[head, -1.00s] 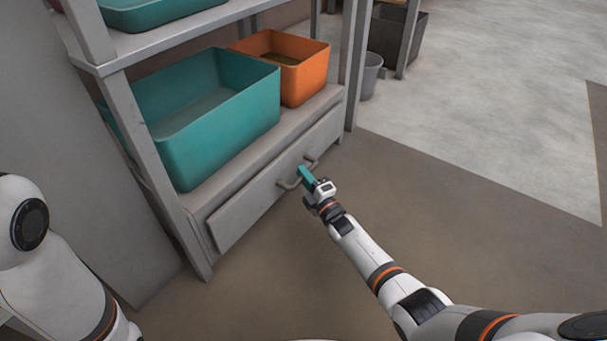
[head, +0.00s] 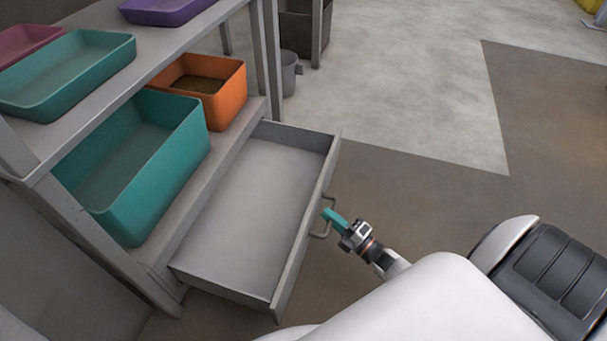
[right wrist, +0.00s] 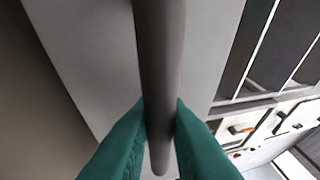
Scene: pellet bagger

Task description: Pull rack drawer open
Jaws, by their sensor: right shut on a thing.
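The rack drawer (head: 255,205) is a grey tray-like drawer standing well out of the rack in the head view, and its visible inside is empty. Its handle (head: 328,229) is a grey bar on the front panel. My right gripper (head: 330,216), with teal fingers, is shut on the handle. In the right wrist view the handle (right wrist: 160,60) runs between the two teal fingers (right wrist: 160,130), which touch it from both sides. My left gripper is not in view.
A teal bin (head: 150,190) and an orange bin (head: 232,98) stand on the rack shelf above the drawer. Shallow teal (head: 70,100) and purple (head: 165,10) trays sit on the upper shelf. A grey bucket (head: 289,75) stands behind the rack. Floor right of the drawer is clear.

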